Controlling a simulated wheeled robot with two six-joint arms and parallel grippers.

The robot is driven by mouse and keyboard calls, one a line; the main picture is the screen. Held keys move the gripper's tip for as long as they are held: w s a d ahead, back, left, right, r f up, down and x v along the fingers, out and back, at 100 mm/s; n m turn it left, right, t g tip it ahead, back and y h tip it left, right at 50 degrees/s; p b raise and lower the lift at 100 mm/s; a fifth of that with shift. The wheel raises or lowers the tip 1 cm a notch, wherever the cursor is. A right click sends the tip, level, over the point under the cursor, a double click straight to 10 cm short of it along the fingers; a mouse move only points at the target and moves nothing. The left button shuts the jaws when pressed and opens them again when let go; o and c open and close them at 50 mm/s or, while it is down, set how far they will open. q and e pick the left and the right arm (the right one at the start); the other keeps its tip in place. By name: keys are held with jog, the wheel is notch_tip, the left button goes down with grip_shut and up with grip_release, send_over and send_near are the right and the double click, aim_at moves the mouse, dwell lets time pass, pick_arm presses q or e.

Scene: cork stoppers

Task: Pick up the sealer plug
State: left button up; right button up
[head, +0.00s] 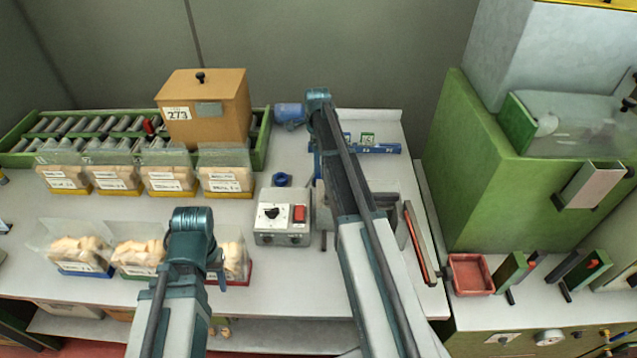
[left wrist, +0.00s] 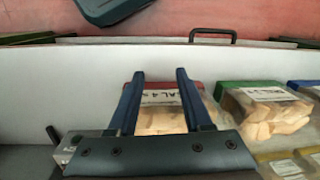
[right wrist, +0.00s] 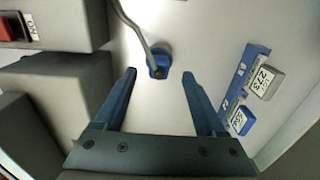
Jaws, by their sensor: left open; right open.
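The sealer plug (right wrist: 158,69) is a small blue piece with a grey cable, lying on the white bench in the right wrist view. I cannot make it out in the head view, where my right arm covers that area. My right gripper (right wrist: 159,75) is open, with the plug ahead of and between its two blue fingertips, not gripped. My left gripper (left wrist: 160,74) is open and empty above a bag of corks (left wrist: 162,118) with a red base; it also shows in the head view (head: 216,272).
A grey control box (head: 283,217) with a red switch stands left of my right arm. A blue rack (head: 378,149) with tags lies to its right. Bagged corks (head: 226,178) line the left, before a roller conveyor (head: 20,160) and brown box (head: 203,105). A green machine (head: 480,180) stands right.

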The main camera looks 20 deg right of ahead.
aim_at(319, 176)
jog(key=shift+f, duration=0.1)
pick_arm(q)
notch_tip(319, 176, down, 6)
jog(key=b, duration=0.5)
jog(key=shift+r, duration=0.25)
pick_arm(e)
jog(key=f, duration=0.5)
jog(key=shift+s+d+f, duration=0.15)
jog(key=shift+d, duration=0.05)
pick_arm(q)
jog(key=shift+r, duration=0.1)
pick_arm(e)
grip_shut()
